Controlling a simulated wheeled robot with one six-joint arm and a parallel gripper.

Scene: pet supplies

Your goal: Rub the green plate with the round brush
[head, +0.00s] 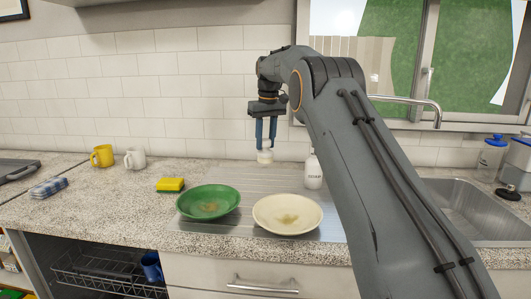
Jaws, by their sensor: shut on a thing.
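The green plate (190,203) lies on the ribbed drainboard area of the counter, with a brownish stain in its middle. My gripper (265,142) points down above the back of the drainboard, behind and to the right of the green plate. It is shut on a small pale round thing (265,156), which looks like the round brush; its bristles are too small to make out. The brush is apart from the green plate. I cannot tell whether it touches the drainboard.
A cream plate (260,222) with a stain lies right of the green plate. A white bottle (313,171) stands close right of my gripper. A yellow sponge (170,184) and two mugs (102,155) are left. The sink (470,210) and faucet (425,103) are right.

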